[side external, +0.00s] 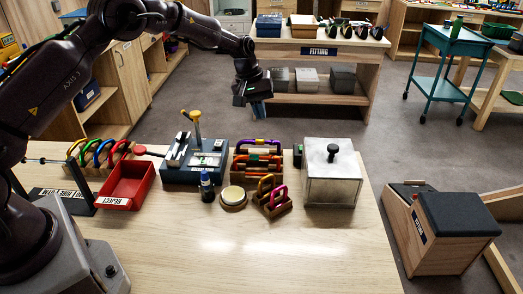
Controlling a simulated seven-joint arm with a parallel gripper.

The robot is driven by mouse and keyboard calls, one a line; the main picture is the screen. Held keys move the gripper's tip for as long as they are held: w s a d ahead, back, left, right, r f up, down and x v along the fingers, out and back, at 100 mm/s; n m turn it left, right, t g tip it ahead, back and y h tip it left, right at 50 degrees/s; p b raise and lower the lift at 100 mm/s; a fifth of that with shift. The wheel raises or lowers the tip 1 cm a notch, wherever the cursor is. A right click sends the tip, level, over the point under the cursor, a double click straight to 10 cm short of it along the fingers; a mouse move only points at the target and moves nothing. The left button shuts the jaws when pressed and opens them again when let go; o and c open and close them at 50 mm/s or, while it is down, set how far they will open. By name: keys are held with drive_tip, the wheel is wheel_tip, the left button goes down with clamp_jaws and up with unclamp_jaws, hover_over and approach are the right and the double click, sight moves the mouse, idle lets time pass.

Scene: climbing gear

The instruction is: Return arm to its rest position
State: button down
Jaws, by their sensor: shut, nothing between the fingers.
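My gripper (258,108) is shut and empty in the side external view. It hangs in the air beyond the far edge of the wooden table (240,262), pointing down. My arm comes from the left, arches across the top and reaches down to it. Nothing touches the gripper, and it is apart from the things on the table. The fingertips are small and dark in this view.
The front table area is clear.

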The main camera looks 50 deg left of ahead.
drive_tip(key=shift+s+d+f, duration=0.15)
drive_tip(key=shift+d+f, duration=0.05)
drive_tip(key=shift+f, duration=0.85)
drive_tip(key=shift+s+d+f, duration=0.15)
drive_tip(key=shift+f, duration=0.9)
drive_tip(key=shift+f, duration=0.25)
idle(0.8)
drive_tip(key=shift+f, duration=1.55)
drive_tip(key=shift+r, duration=3.6)
